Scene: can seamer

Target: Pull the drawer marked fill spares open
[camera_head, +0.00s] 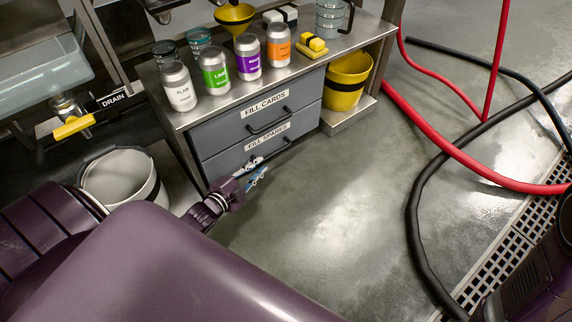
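The fill spares drawer (305,125) is the lower of two grey drawers in the steel bench, with a white label reading FILL SPARES. It looks shut, its front level with the drawer above. Its dark bar handle (286,142) shows at the right end; the rest is partly hidden by my gripper. My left gripper (264,164) is low in front of this drawer, its fingers apart and pointing right at the handle. I cannot tell whether the handle is between the fingers or whether they touch it. My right gripper is out of the picture.
The fill cards drawer (234,123) is above. Several labelled cans (215,78) and a yellow block (313,45) stand on the bench (190,118). A white bucket (118,175) is left, a yellow bucket (345,82) right. Red (440,140) and black hoses (415,215) cross the floor; floor before the drawers is clear.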

